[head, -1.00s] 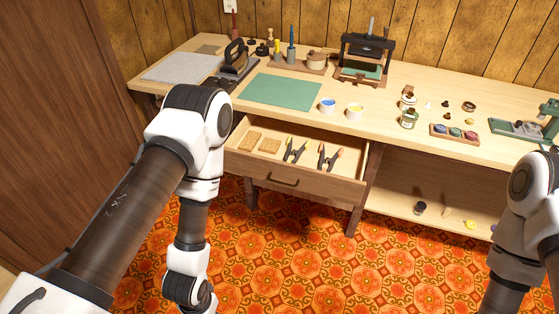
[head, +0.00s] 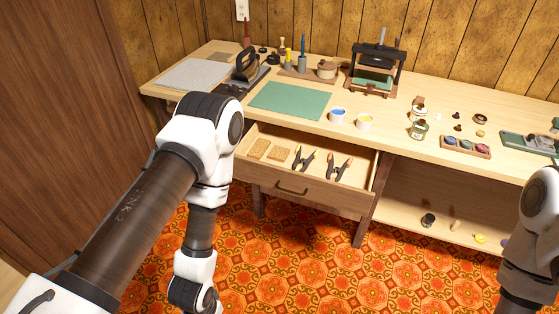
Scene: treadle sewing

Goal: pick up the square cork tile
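Two tan cork-like pieces lie flat in the left part of the open drawer (head: 318,197). The left piece (head: 258,149) looks slightly longer, and the right piece (head: 279,154) looks shorter and squarer; at this size I cannot be sure which one is the square cork tile. My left arm hangs in front of the bench, left of the drawer, with its wrist at the bottom edge. My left gripper is out of the picture. My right arm shows at the right edge, and its gripper is out of the picture too.
Two pliers-like clamps (head: 305,159) (head: 340,166) lie right of the tan pieces. A small press (head: 375,70) stands behind. The patterned floor before the drawer is clear.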

